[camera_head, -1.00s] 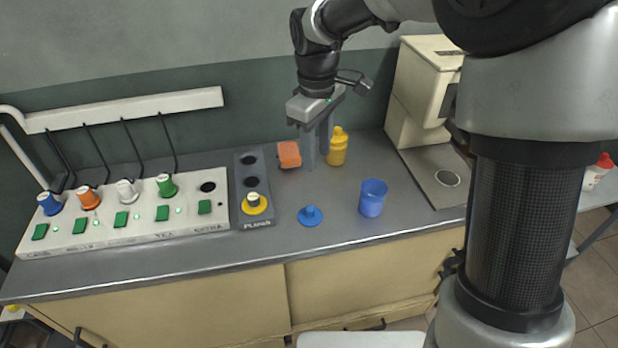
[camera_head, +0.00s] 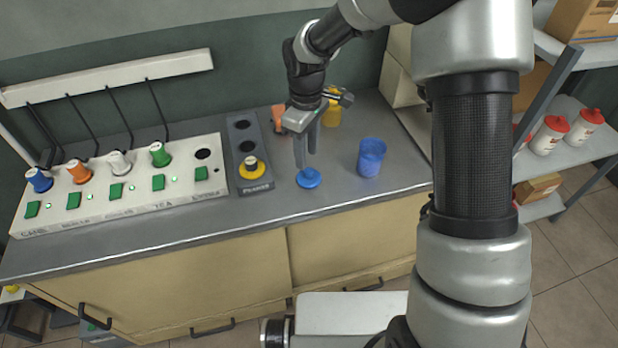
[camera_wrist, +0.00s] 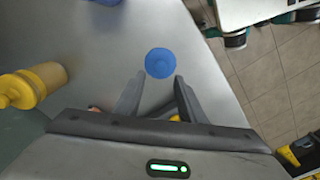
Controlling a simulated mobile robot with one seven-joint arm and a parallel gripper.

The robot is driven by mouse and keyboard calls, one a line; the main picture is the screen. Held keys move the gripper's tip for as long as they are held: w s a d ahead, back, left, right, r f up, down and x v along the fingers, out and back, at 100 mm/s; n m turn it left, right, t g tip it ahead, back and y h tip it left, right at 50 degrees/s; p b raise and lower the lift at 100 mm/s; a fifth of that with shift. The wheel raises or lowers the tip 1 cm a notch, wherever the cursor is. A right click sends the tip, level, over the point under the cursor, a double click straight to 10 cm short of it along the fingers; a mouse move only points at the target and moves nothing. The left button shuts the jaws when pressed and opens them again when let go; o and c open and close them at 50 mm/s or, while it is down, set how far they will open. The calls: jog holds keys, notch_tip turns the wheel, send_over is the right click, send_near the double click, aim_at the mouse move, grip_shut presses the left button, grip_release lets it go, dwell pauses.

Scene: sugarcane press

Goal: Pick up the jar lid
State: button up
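The jar lid, a small blue disc with a raised knob, lies on the grey counter in the head view (camera_head: 309,179). It also shows in the wrist view (camera_wrist: 160,63), just beyond the fingertips. My gripper (camera_head: 306,160) points down, with its fingertips above and slightly behind the lid. In the wrist view its two fingers (camera_wrist: 160,80) are apart with nothing between them. I cannot tell the exact height of the tips above the lid.
A blue cup (camera_head: 371,158) stands to the right of the lid. A yellow bottle (camera_head: 331,110) and an orange item (camera_head: 279,118) are behind. The counter's front edge is close.

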aim_at(309, 170)
jog(key=f, duration=0.3)
jog(key=f+b, duration=0.1)
jog(key=f, duration=0.1)
jog(key=shift+s+d+f, duration=0.15)
jog(key=shift+d+f, duration=0.1)
jog(key=shift+f, duration=0.1)
jog(key=shift+r, duration=0.1)
grip_shut()
